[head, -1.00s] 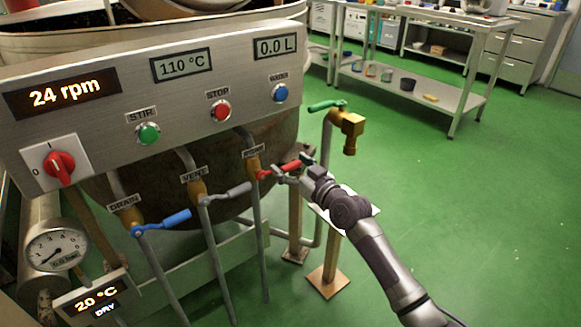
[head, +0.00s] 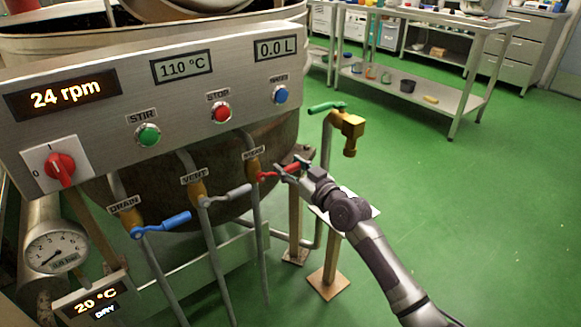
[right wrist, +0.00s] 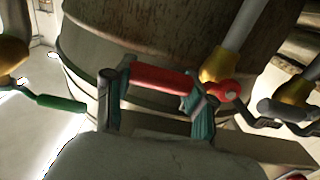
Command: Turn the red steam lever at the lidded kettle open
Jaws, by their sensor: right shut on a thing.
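The red steam lever (head: 267,175) sits on the rightmost pipe under the kettle's control panel, pointing right from its brass valve (head: 253,165). It also shows in the right wrist view (right wrist: 160,79), lying across between my fingers. My right gripper (head: 288,170) is shut on the red lever, and in the right wrist view its two fingers (right wrist: 155,105) flank the red grip. The kettle (head: 235,160) is dark and rounded behind the pipes; its lid is not clearly in view. My left gripper is not in view.
A grey vent lever (head: 226,196) and a blue drain lever (head: 165,223) stand to the left. A brass tap (head: 350,128) with a green handle (head: 326,107) stands close to the right. Green floor (head: 470,220) is clear farther right.

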